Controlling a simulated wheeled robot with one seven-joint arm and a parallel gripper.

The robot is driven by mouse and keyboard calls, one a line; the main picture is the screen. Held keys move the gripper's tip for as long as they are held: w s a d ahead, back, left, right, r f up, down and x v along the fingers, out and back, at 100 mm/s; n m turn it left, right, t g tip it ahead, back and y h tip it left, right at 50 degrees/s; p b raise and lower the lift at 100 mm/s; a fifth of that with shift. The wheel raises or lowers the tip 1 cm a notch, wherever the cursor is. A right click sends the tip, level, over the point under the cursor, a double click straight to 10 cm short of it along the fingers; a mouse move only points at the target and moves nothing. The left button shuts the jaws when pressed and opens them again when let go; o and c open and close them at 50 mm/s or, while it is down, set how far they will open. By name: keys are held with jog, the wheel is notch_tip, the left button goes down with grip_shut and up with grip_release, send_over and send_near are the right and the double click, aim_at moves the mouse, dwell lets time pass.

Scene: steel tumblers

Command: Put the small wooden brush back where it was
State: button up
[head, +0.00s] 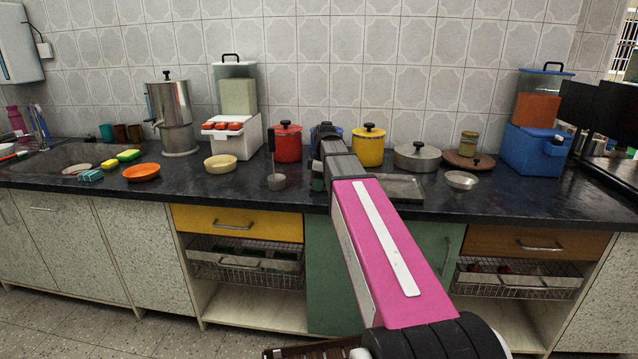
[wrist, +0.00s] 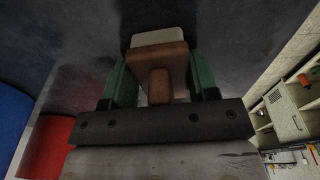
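The small wooden brush (wrist: 163,57) shows in the wrist view, with a brown wooden body and handle and a pale bristle end. My gripper (wrist: 161,72) has its green fingers on both sides of the wooden body and appears shut on it. The dark countertop (wrist: 75,75) lies beyond the brush; I cannot tell whether the bristles touch it. In the head view my pink arm reaches over the counter (head: 230,187) and hides the brush and most of my gripper. Only a bit of green finger shows left of the arm.
A small steel bowl (head: 461,180) is farther right.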

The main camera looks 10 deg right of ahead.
jog(key=shift+s+a+f, duration=0.1)
jog(key=shift+s+f, duration=0.3)
jog(key=shift+s, duration=0.2)
jog(key=shift+c, duration=0.5)
jog(key=shift+r, duration=0.1)
jog(key=shift+o, duration=0.5)
jog(key=r, duration=0.4)
jog(key=d+r, duration=0.1)
jog(key=r, duration=0.7)
jog(key=shift+w+d+r, duration=0.2)
jog(key=shift+r, duration=0.2)
